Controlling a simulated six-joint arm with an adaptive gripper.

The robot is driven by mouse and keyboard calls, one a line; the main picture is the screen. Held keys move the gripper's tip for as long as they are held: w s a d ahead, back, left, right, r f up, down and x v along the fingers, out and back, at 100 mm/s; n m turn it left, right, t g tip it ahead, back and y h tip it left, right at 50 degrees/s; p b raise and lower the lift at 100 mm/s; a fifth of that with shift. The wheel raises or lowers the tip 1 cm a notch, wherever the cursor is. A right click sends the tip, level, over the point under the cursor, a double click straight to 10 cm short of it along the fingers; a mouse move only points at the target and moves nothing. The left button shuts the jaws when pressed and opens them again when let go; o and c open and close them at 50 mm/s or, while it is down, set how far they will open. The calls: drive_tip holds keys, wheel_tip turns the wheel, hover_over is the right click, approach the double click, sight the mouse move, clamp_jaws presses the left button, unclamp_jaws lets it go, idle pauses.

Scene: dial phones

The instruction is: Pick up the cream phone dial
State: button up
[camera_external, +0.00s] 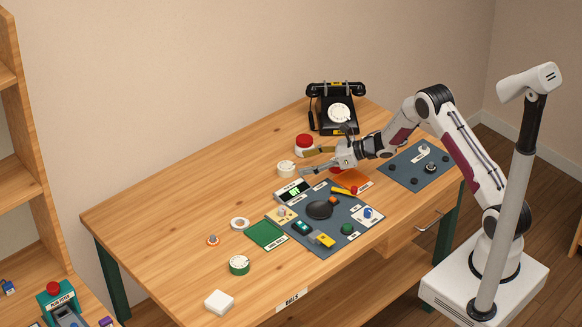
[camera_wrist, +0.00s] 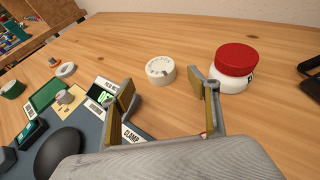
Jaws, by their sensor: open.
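The cream phone dial (camera_external: 286,169) is a short round cylinder standing on the wooden table. In the wrist view the dial (camera_wrist: 161,72) lies beyond and between my two fingertips, with dark marks on its top. My gripper (camera_external: 309,163) is to the right of the dial in the external view, low over the table, its fingers pointing towards it. In the wrist view my gripper (camera_wrist: 161,92) is open and empty, and its fingers do not touch the dial.
A white jar with a red lid (camera_wrist: 234,68) stands close by the right finger. A black telephone (camera_external: 336,108) is at the back. A dark mat (camera_external: 318,238) with several small items lies in front. The table left of the dial (camera_external: 190,190) is clear.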

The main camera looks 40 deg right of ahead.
sight(289, 166)
drive_tip(key=shift+x, duration=1.25)
drive_tip(key=shift+w, duration=0.1)
drive_tip(key=shift+x, duration=2.5)
drive_tip(key=c, duration=1.3)
